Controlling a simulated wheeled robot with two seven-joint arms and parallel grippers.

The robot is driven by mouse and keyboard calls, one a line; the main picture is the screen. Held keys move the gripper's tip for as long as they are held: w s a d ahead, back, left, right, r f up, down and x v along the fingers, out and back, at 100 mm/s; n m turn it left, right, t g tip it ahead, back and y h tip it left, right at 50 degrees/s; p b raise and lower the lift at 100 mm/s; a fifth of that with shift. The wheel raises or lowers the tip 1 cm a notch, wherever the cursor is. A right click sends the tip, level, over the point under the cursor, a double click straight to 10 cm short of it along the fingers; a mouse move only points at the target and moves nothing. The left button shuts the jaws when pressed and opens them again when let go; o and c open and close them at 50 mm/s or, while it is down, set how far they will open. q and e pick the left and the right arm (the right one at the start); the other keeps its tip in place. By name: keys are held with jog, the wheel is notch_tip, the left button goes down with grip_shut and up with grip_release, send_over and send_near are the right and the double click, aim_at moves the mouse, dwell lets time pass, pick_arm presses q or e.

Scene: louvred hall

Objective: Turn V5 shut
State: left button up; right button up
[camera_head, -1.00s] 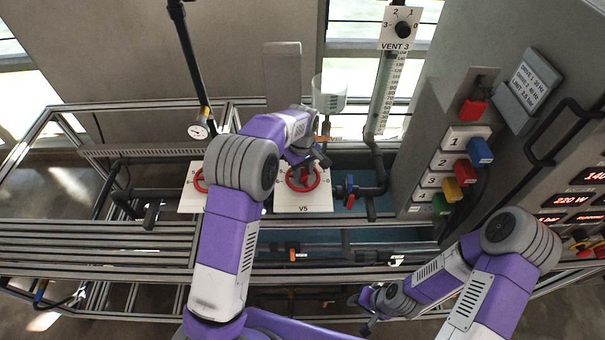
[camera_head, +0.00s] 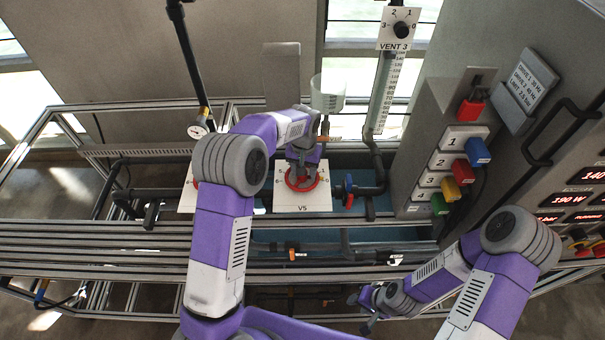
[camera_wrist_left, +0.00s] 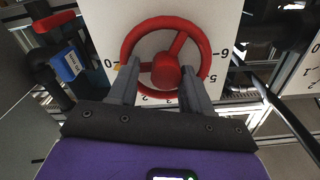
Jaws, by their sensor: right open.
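The V5 valve is a red handwheel (camera_head: 302,185) on a white numbered plate (camera_head: 318,203) marked V5. In the left wrist view the red wheel (camera_wrist_left: 166,86) shows its hub and spokes, with scale numbers around it. A small yellow mark sits at its left rim near the 0. My left gripper (camera_head: 303,172) is over the wheel. In the wrist view its fingers (camera_wrist_left: 160,82) are spread on either side of the hub, overlapping the lower rim; contact is unclear. My right gripper (camera_head: 365,312) is open, low and away from the valve.
A second plate (camera_head: 187,200) with a red wheel is partly hidden behind my left arm. A blue-handled valve (camera_head: 348,190) stands close right of V5. A gauge (camera_head: 198,130) hangs at left. A cabinet with coloured tags (camera_head: 463,171) stands at right; metal rails (camera_head: 90,245) run in front.

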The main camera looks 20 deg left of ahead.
pick_arm(q)
jog(key=shift+o, duration=0.6)
jog(key=shift+s+a+f, duration=0.2)
jog(key=shift+s+f, duration=0.05)
jog(key=shift+f, duration=0.25)
jog(key=shift+a, duration=0.2)
jog(key=shift+r, duration=0.1)
jog(key=r+p, duration=0.5)
jog(key=r, duration=0.2)
jog(key=shift+w+r, duration=0.2)
